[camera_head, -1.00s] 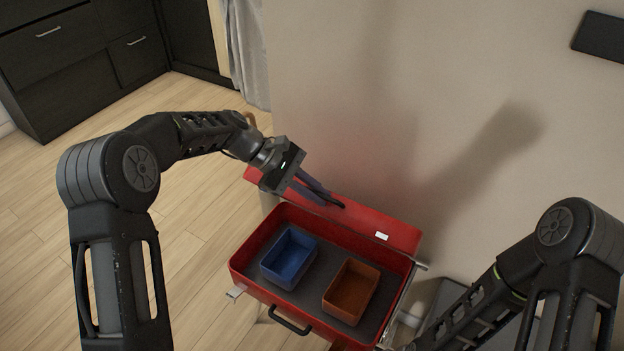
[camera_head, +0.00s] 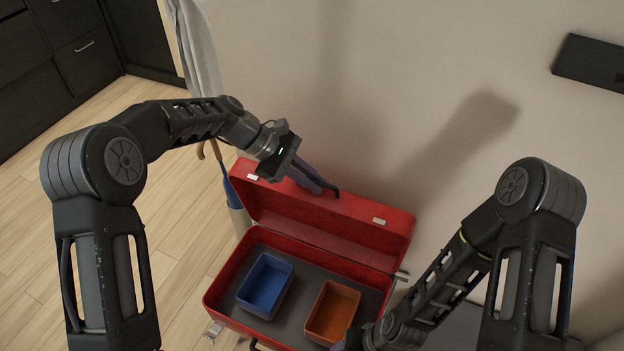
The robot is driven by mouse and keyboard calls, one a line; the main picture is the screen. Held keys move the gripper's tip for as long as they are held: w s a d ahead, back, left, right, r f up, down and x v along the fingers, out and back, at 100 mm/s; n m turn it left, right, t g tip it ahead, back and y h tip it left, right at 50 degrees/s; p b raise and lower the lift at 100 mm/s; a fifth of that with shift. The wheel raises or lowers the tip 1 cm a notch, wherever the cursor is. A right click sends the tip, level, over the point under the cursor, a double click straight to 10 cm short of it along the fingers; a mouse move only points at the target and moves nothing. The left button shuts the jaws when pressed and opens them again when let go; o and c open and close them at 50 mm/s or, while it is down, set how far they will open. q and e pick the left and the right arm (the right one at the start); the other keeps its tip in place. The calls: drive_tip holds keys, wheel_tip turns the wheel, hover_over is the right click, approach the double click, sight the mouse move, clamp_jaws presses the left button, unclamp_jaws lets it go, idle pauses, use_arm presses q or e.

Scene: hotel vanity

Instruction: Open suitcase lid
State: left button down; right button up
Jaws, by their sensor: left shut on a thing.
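A red suitcase (camera_head: 222,291) stands by the wall with its lid (camera_head: 358,228) raised at the back, its inside facing me. My left gripper (camera_head: 332,190) is at the lid's top edge, near the middle, with its fingers shut on the lid. A blue tray (camera_head: 265,286) and an orange-brown tray (camera_head: 333,312) sit side by side on the grey suitcase floor. My right arm comes in from the right. Its end is low by the suitcase's front right corner, and its fingertips cannot be made out.
A beige wall (camera_head: 400,90) is close behind the lid. An umbrella-like item with a curved handle (camera_head: 216,150) stands behind the suitcase's left side. A dark cabinet (camera_head: 60,70) is at the far left, with open wood floor (camera_head: 150,260) before it.

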use_arm(q)
drive_tip(key=shift+f, duration=0.1)
drive_tip(key=c, duration=1.8)
unclamp_jaws()
drive_tip(key=shift+o, duration=0.2)
drive_tip(key=shift+a, duration=0.1)
drive_tip(key=b+v, duration=0.1)
drive_tip(key=v, duration=0.6)
drive_tip(key=shift+a+r, duration=0.25)
